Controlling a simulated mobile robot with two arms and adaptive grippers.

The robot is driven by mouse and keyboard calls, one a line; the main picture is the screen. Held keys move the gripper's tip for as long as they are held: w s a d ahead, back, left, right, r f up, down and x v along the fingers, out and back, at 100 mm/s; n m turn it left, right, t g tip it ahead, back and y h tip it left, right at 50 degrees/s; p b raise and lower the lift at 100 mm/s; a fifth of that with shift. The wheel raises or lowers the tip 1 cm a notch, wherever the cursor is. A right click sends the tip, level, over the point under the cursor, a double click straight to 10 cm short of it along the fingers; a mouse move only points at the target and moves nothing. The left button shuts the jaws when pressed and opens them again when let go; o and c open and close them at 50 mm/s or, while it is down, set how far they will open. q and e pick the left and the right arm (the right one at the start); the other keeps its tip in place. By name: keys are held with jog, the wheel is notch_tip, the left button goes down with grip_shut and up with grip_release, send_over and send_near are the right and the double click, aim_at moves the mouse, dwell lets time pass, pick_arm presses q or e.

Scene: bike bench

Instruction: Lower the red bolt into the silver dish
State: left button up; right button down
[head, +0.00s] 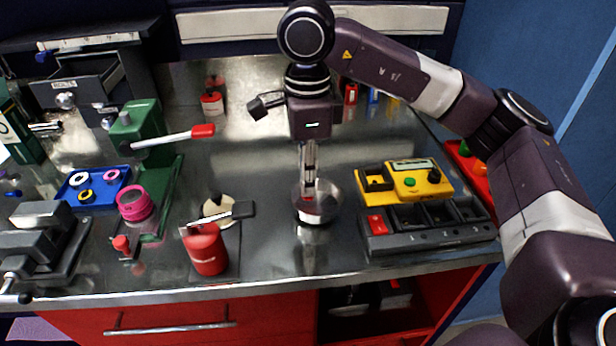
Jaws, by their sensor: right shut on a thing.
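The silver dish (318,214) stands on the metal bench top near the middle of the head view. My right gripper (309,176) points straight down over it, its fingers close together. It is shut on the red bolt (309,190), of which only a small red part shows between and below the fingertips. The bolt overlaps the dish's opening in the picture; I cannot tell whether it touches the dish. My left gripper is not in view.
A yellow box (405,181) and a dark compartment tray (430,238) stand right of the dish. A red can (206,250) stands to the left, near the front edge. Further left are a green press (137,125), a blue tray (72,191) and a grey vise (45,228).

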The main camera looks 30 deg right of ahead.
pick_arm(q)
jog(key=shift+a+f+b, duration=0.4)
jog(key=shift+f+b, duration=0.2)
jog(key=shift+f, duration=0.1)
pick_arm(e)
jog(key=shift+f, duration=0.85)
jog(key=c, duration=1.9)
grip_release()
jog(key=shift+c, duration=0.2)
jog(key=shift+r, duration=0.2)
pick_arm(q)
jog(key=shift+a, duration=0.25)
pick_arm(e)
jog(key=shift+r, duration=3.9)
